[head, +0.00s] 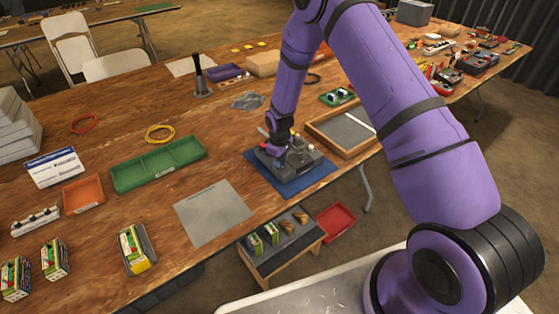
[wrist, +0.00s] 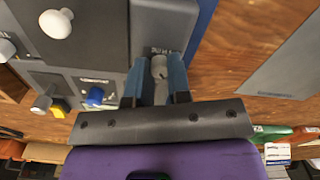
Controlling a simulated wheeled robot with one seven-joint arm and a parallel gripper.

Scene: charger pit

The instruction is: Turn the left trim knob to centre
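The grey controller (head: 312,160) lies on a blue mat (head: 311,184) near the table's front edge. In the wrist view its dark panel (wrist: 85,45) fills the upper left. The left trim knob (wrist: 160,66) is a small grey knob at one corner of the controller, beside a partly readable label. My gripper (wrist: 158,70) is over this corner with its two blue fingers close on either side of the knob, seemingly touching it. In the head view my gripper (head: 276,146) hides this part of the controller. The knob's pointer direction is not clear.
A white stick top (wrist: 57,23), a blue knob (wrist: 95,97) and a grey knob (wrist: 41,102) stand on the controller nearby. A wooden tray (head: 337,128) is just right of it. A grey sheet (head: 212,212) lies flat to the left, with a green tray (head: 160,164) beyond.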

